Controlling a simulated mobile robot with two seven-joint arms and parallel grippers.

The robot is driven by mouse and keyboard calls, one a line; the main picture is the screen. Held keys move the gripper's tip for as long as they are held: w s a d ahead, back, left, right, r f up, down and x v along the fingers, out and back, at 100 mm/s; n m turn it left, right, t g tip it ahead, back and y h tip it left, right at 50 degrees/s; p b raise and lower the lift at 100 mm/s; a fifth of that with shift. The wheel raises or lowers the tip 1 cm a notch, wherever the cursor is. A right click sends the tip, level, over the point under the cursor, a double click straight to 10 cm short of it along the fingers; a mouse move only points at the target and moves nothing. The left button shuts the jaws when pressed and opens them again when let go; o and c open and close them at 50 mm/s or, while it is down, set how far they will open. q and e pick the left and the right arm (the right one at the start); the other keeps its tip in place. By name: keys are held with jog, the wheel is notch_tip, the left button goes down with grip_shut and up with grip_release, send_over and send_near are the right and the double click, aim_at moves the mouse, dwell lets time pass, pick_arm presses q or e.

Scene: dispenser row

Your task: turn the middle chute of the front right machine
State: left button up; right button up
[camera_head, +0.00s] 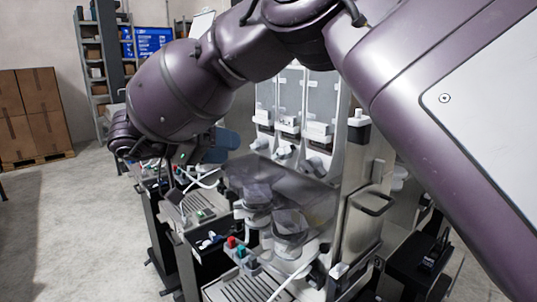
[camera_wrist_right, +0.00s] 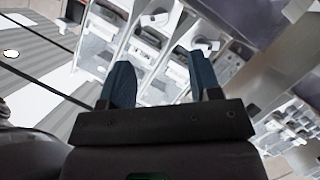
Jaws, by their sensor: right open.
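The machine (camera_head: 352,150) at the right has a row of three clear-fronted columns with a pale chute under each. The middle chute (camera_head: 284,152) sits between the left chute (camera_head: 262,144) and the right chute (camera_head: 313,166). My right arm arches over from the right. My right gripper (camera_head: 220,145) shows blue fingers left of the chutes, apart from them, partly behind my own arm. In the right wrist view the right gripper (camera_wrist_right: 161,72) is open, with nothing between its two blue fingers. White machine parts lie beyond the fingers; I cannot tell which chute is which there. My left gripper is out of view.
Clear-topped dark cups (camera_head: 290,226) stand below the chutes. Small coloured knobs (camera_head: 236,248) and a slotted drip tray (camera_head: 232,289) are at the front. Cardboard boxes (camera_head: 33,115) and a shelf (camera_head: 95,60) stand at the back left. The floor at left is free.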

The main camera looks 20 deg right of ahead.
aim_at(274, 155)
jog(key=p+x, duration=0.1)
jog(key=x, duration=0.9)
jog(key=shift+d+f, duration=0.1)
jog(key=shift+d, duration=0.3)
jog(key=shift+c, duration=0.3)
jog(key=c, duration=0.9)
jog(key=shift+o, duration=0.2)
